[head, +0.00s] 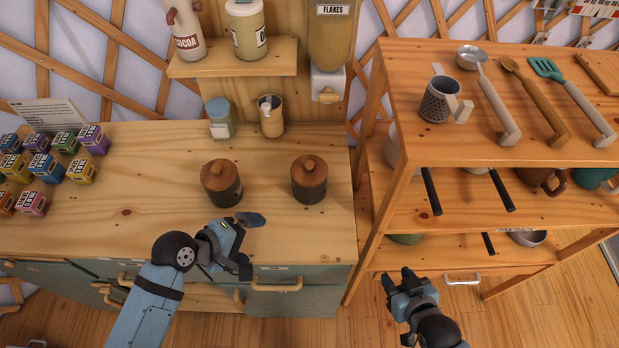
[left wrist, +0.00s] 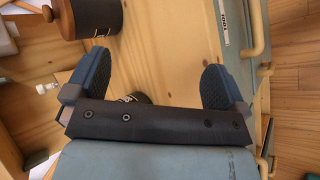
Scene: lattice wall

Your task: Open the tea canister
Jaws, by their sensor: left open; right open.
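Two dark canisters with round knobbed wooden lids stand upright on the wooden counter: a left canister (head: 222,190) and a right canister (head: 309,187). Both lids are on. Their labels are too small or turned away to tell which is tea. My left gripper (head: 248,245) is open and empty at the counter's front edge, in front of the canisters and touching neither. In the left wrist view, a wooden-lidded dark canister (left wrist: 98,14) shows at the upper left, beyond the open fingers (left wrist: 153,72). My right gripper (head: 397,277) is open and empty, low beside the shelf.
Several small coloured boxes (head: 91,138) stand at the left of the counter. A blue-lidded jar (head: 220,118) and a wooden cup (head: 271,116) stand behind the canisters. A wooden shelf unit (head: 440,55) with utensils rises at the right. The counter's middle-left is clear.

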